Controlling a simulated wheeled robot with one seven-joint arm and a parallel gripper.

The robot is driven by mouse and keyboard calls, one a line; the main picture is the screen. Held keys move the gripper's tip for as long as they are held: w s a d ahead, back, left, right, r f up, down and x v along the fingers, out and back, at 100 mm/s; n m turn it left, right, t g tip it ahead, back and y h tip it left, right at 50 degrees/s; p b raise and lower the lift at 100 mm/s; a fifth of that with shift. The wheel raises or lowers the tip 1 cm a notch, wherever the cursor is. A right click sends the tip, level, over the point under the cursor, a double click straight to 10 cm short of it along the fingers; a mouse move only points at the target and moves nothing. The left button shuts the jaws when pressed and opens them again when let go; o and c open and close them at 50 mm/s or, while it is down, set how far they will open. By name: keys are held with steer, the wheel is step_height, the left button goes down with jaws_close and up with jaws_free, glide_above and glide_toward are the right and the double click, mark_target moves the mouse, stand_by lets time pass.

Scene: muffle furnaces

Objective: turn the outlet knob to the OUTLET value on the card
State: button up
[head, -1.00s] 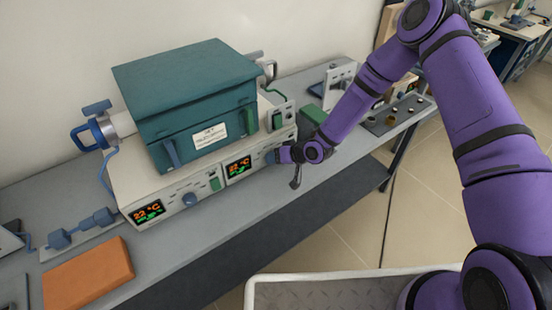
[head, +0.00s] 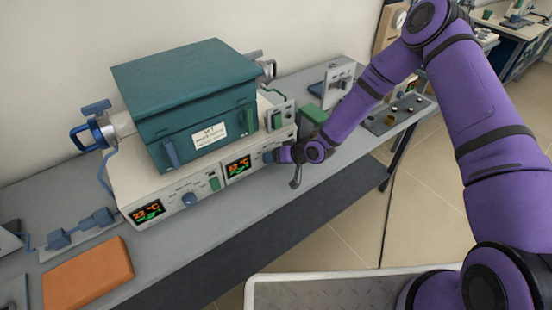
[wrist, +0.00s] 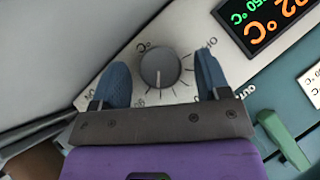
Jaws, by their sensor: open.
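The grey round outlet knob (wrist: 160,66) sits on the cream panel in the wrist view, with tick marks around it and a pointer line towards the bottom of the picture. My gripper (wrist: 162,60) is open, with one blue finger on each side of the knob. I cannot tell whether either finger touches it. In the head view my gripper (head: 272,156) is at the panel right of the right display and hides this knob. The white card (head: 210,134) is on the teal furnace's front; its small text is unreadable. The right display (head: 238,168) also shows in the wrist view (wrist: 262,22), partly cut off, with green digits ending in 50.
A left display (head: 148,211) and a blue knob (head: 190,199) are on the same panel. A green lever (wrist: 284,138) is close to the right finger. An orange block (head: 88,273) lies on the grey bench. The bench's front strip is clear.

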steer(key=v, duration=1.1)
steer(key=shift+w, duration=0.1)
